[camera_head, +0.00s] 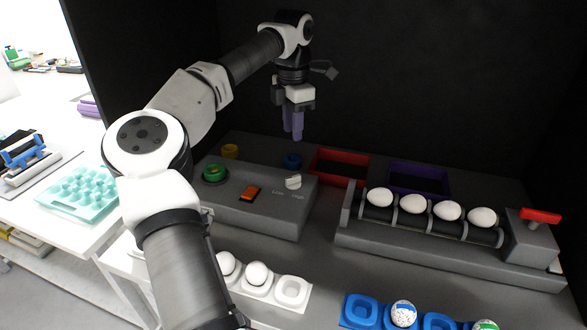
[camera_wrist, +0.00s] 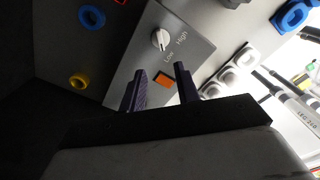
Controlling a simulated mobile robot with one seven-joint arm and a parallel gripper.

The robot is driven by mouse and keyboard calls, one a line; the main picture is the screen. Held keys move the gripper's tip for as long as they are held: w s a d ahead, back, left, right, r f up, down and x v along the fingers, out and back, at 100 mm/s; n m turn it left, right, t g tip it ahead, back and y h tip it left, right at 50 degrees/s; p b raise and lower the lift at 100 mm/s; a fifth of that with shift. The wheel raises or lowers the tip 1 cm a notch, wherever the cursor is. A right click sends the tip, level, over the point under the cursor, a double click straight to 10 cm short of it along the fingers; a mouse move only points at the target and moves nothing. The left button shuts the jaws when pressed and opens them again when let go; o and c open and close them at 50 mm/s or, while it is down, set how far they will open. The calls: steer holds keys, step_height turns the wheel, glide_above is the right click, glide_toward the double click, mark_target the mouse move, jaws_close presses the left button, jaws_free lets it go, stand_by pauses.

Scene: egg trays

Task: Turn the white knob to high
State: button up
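The white knob (camera_head: 293,182) is on the top of a grey control box (camera_head: 260,212), near its right end. It also shows in the wrist view (camera_wrist: 159,40), beside the printed words Low and High. A dark mark on it seems to point toward Low, but it is small. My gripper (camera_head: 293,137) hangs above and behind the knob, fingers pointing down, apart from it. In the wrist view its two purple fingers (camera_wrist: 160,68) stand apart with nothing between them.
The box also has an orange switch (camera_head: 250,193) and a green button (camera_head: 214,173). Blue (camera_head: 292,160) and yellow (camera_head: 230,151) rings lie behind it. Red (camera_head: 318,166) and purple (camera_head: 394,172) bins and an egg roller (camera_head: 440,245) stand to the right. A white egg tray (camera_head: 292,292) is in front.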

mark_target(293, 177)
step_height(293, 177, down, 14)
steer(key=p, duration=0.2)
steer(key=shift+r+p, duration=0.2)
steer(key=shift+p, duration=0.1)
jaws_close()
